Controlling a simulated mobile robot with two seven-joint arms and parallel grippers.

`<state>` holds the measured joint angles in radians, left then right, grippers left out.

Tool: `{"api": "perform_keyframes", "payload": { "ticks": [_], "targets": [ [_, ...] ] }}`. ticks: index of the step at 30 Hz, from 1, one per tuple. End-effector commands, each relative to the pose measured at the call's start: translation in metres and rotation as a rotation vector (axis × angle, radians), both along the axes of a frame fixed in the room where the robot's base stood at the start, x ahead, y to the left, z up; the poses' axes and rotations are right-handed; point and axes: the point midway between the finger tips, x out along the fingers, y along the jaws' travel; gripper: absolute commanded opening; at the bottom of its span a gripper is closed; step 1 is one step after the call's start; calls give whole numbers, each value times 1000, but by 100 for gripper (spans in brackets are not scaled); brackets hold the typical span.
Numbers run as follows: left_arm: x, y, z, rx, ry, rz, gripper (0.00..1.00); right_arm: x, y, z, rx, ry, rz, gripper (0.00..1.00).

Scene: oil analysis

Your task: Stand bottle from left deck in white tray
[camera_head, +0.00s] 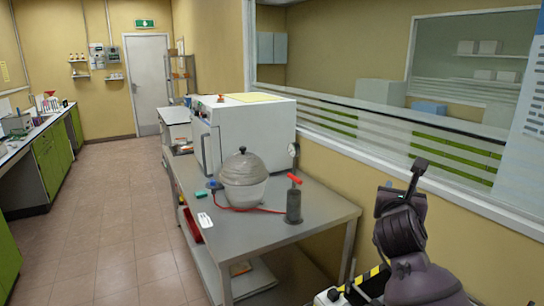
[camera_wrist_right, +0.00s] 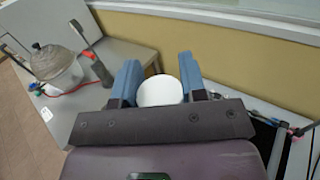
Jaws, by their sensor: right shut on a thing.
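My right gripper (camera_wrist_right: 160,72) is shut on a round white thing (camera_wrist_right: 160,91), seen end-on between its two blue fingers in the right wrist view. It looks like the bottle's top or cap; the rest of it is hidden. In the head view my right gripper (camera_head: 412,178) is raised at the right, in front of the wall under the window, and the held bottle cannot be made out there. My left gripper is not in view. I cannot make out the white tray or the left deck in either view.
A grey metal table (camera_head: 325,207) carries a white box-shaped instrument (camera_head: 258,130), a round lidded vessel (camera_head: 243,180) and a dark cylinder with a red handle (camera_head: 294,206). A green-fronted bench (camera_head: 48,155) lines the left wall. The tiled floor (camera_head: 120,220) between is clear.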

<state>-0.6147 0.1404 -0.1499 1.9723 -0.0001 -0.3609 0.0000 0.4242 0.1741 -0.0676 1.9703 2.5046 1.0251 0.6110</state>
Motion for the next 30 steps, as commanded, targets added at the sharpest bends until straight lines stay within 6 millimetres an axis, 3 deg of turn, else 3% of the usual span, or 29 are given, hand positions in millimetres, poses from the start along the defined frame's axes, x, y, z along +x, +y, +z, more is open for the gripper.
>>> {"api": "perform_keyframes", "payload": {
  "ticks": [7,15,24,30],
  "targets": [
    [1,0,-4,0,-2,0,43,-37,41,-37,-6,6,209,0],
    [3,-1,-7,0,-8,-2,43,-90,78,-99,1,8,388,0],
    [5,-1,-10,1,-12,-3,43,-134,86,-159,3,6,444,0],
    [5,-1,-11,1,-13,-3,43,-148,79,-186,3,3,438,0]
  ]
}}
